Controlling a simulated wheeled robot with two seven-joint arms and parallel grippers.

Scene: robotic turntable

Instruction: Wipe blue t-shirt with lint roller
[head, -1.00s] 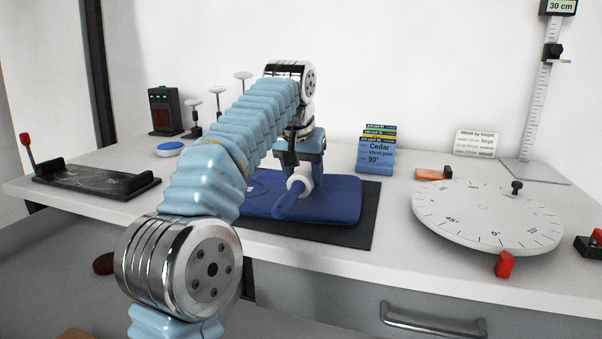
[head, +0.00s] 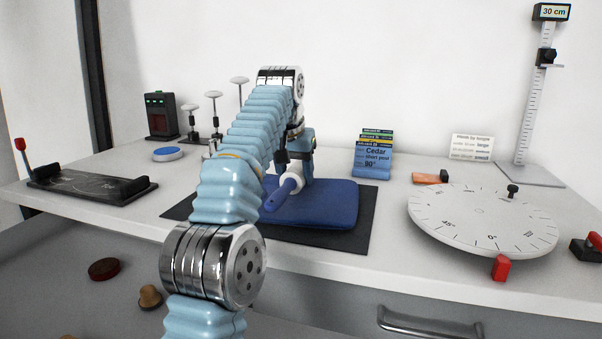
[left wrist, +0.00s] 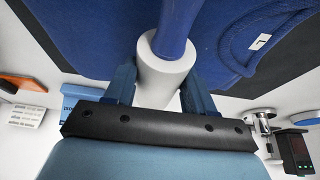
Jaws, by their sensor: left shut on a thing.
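The blue t-shirt (head: 325,203) lies folded on a dark mat (head: 368,215) on the table. It also shows in the left wrist view (left wrist: 105,28), with a small white label near its edge. The lint roller has a blue handle and a white roll (left wrist: 160,78); in the head view its handle (head: 281,194) slants over the left part of the shirt. My left gripper (head: 300,165) is shut on the lint roller, its fingers on both sides of the white roll. The contact between roll and cloth is hard to tell. My right gripper is in neither view.
A round white turntable (head: 480,222) with angle marks stands at the right. Blue cards (head: 372,160) and a height gauge (head: 530,110) are behind. A black tray (head: 90,185) is at the left. An open drawer (head: 60,260) lies below the table edge.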

